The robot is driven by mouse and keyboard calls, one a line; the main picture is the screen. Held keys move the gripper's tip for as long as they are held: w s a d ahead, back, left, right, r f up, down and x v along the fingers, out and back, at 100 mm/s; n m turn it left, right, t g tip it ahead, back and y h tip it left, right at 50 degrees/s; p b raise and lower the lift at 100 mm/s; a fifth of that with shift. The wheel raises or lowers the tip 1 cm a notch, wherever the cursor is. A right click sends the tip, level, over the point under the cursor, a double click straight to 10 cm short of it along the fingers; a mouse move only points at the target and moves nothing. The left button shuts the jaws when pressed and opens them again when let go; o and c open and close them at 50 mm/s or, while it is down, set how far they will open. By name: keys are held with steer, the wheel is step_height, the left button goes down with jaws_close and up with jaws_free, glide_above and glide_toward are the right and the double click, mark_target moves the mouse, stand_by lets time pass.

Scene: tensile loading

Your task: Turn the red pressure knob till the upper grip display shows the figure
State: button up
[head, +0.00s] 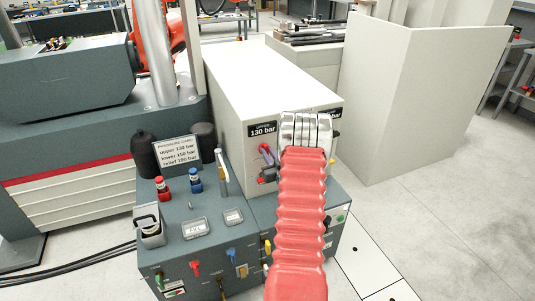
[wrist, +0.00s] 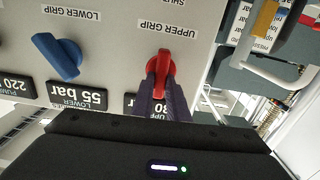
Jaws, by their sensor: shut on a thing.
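The red upper grip knob (wrist: 162,59) is on the pale panel in the wrist view, which shows the panel upside down. My gripper (wrist: 162,84) has its dark fingers on both sides of this knob and is shut on it. The upper display (head: 263,130) in the head view reads 130 bar. In the wrist view my fingers partly hide that display. The pressure card (head: 177,151) in the head view lists upper 130 bar, lower 150 bar and relief 190 bar. In the head view my arm covers part of the panel.
A blue lower grip knob (wrist: 57,56) sits beside the red one, with its lower display (wrist: 78,95) reading 55 bar. Another display (wrist: 14,86) reads 220. A dark bench (head: 205,255) with small bottles and coloured levers stands left of my arm. Open floor lies to the right.

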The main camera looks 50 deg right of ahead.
jaws_close()
steer(key=o, duration=0.7)
jaws_free()
steer(key=shift+s, duration=0.1)
steer(key=v, duration=1.3)
steer(key=shift+s+a+f, duration=0.1)
steer(key=shift+s+a, duration=0.1)
steer(key=shift+s, duration=0.05)
steer(key=shift+s, duration=0.1)
